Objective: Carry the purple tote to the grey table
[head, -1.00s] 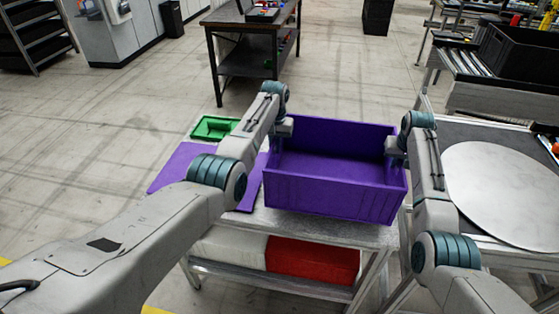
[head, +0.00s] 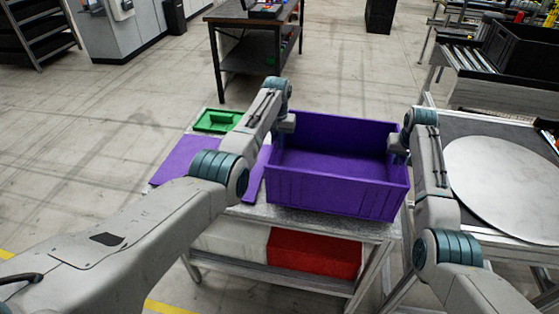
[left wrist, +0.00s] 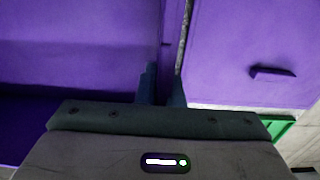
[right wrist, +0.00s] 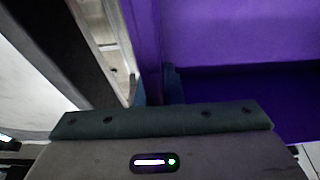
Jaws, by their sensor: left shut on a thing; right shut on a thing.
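The purple tote (head: 335,190) is an open, empty box in the middle of the head view, level and over the front right of a light grey metal cart (head: 300,222). I cannot tell whether its base touches the cart top. My left gripper (head: 284,130) is shut on the tote's left wall, which also shows in the left wrist view (left wrist: 148,35). My right gripper (head: 398,152) is shut on its right wall, which also shows in the right wrist view (right wrist: 146,40). The fingertips are partly hidden.
A flat purple panel (head: 180,160) and a green tray (head: 218,121) lie left of the tote. Red (head: 310,254) and white (head: 235,243) boxes sit on the lower shelf. At right, a dark-topped table bears a round silver plate (head: 505,185). A dark workbench (head: 228,22) stands behind, with open floor between.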

